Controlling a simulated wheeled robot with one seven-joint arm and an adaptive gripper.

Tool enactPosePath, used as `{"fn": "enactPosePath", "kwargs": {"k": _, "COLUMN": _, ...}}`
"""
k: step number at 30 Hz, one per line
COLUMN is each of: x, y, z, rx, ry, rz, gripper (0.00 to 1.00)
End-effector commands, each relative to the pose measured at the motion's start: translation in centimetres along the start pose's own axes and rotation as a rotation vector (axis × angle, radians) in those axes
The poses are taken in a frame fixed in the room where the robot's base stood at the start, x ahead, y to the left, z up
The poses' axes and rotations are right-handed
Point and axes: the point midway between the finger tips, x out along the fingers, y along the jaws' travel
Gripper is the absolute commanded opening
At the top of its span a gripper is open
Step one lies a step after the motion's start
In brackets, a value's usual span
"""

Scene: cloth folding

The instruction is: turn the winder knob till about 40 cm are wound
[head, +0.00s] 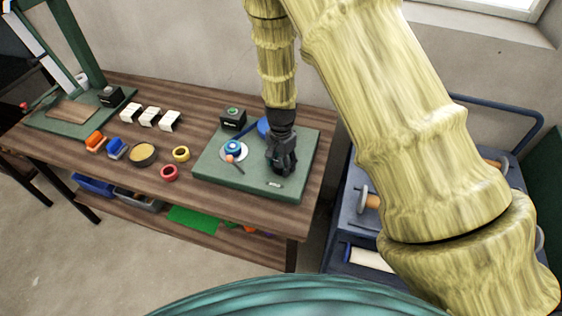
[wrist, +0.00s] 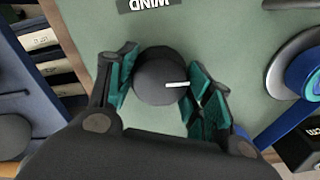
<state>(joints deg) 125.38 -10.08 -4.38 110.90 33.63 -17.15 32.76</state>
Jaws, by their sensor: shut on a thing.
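The winder knob (wrist: 160,75) is a dark round knob with a white mark, seen in the wrist view between my fingers. My gripper (wrist: 162,85) is shut on it, with a teal pad at each side; the white mark points right, toward the right-hand finger. In the head view my gripper (head: 282,160) is over the right part of the green winder board (head: 225,182) and hides the knob. A blue spool (head: 233,146) on a pale disc sits left of the gripper; its blue rim also shows at the right edge of the wrist view (wrist: 302,72). The wound length cannot be read.
A small black box with a green top (head: 233,117) stands behind the board. Yellow (head: 181,153) and red (head: 169,172) rings, a round tan-topped dish (head: 142,154) and white blocks (head: 150,116) lie to the left. A blue cart (head: 352,222) stands right of the table.

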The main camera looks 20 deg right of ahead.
Motion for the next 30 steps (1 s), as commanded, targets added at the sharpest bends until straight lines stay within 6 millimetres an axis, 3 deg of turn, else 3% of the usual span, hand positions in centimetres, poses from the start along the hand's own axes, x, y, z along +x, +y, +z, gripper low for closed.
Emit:
{"fn": "enactPosePath", "kwargs": {"k": 19, "x": -0.1, "y": -0.09, "z": -0.15, "rx": 0.054, "ry": 0.003, "rz": -0.002, "gripper": 0.27}}
{"fn": "enactPosePath", "kwargs": {"k": 20, "x": -0.1, "y": -0.09, "z": -0.15, "rx": 0.054, "ry": 0.003, "rz": -0.002, "gripper": 0.53}}
{"fn": "enactPosePath", "kwargs": {"k": 23, "x": -0.09, "y": -0.08, "z": -0.13, "rx": 0.054, "ry": 0.002, "rz": -0.002, "gripper": 0.71}}
{"fn": "enactPosePath", "kwargs": {"k": 30, "x": -0.04, "y": -0.03, "z": -0.06, "rx": 0.054, "ry": 0.001, "rz": -0.001, "gripper": 0.74}}
